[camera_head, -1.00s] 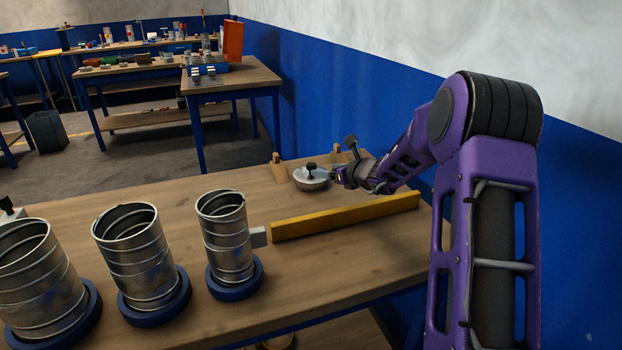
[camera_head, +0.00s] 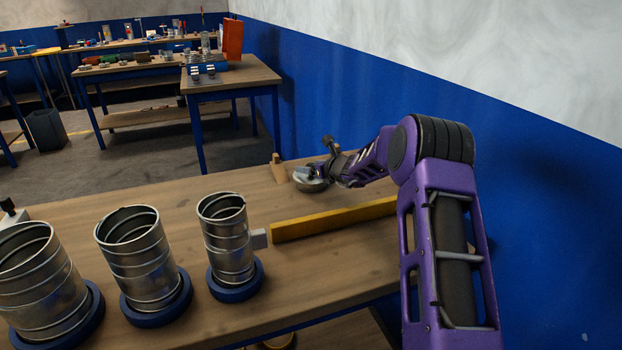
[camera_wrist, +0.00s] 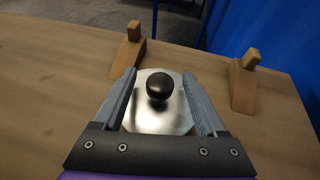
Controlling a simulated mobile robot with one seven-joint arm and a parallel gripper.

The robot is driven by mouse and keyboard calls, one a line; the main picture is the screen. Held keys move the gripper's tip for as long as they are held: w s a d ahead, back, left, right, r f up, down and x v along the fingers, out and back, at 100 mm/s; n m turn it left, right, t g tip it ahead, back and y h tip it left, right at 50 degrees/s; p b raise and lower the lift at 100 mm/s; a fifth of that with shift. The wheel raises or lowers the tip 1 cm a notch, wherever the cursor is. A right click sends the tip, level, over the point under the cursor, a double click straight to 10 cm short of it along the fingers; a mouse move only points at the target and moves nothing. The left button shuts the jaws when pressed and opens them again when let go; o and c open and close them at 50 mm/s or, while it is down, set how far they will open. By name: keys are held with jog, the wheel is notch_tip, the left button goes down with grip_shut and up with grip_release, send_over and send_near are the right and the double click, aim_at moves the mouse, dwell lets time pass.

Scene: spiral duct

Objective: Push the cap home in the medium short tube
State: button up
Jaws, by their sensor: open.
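The cap is a shiny metal disc with a black knob. In the head view the cap (camera_head: 309,182) lies on the far part of the bench, partly hidden by my gripper (camera_head: 318,172). In the wrist view the cap (camera_wrist: 158,115) lies between the two fingers of my open gripper (camera_wrist: 160,95), with its knob (camera_wrist: 159,87) near the fingertips. I cannot tell whether the fingers touch it. Three open metal tubes stand upright in blue ring bases: a wide one (camera_head: 42,280), a middle one (camera_head: 138,258) and a narrower one (camera_head: 227,240). No cap sits on their rims.
A yellow bar (camera_head: 335,218) lies across the bench between the tubes and the cap. Wooden wedge blocks (camera_wrist: 128,52) (camera_wrist: 243,80) stand beyond the cap. A blue wall (camera_head: 540,200) bounds the right side. Bare bench (camera_head: 160,195) lies behind the tubes.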

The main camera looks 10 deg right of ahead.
grip_shut()
dwell(0.4)
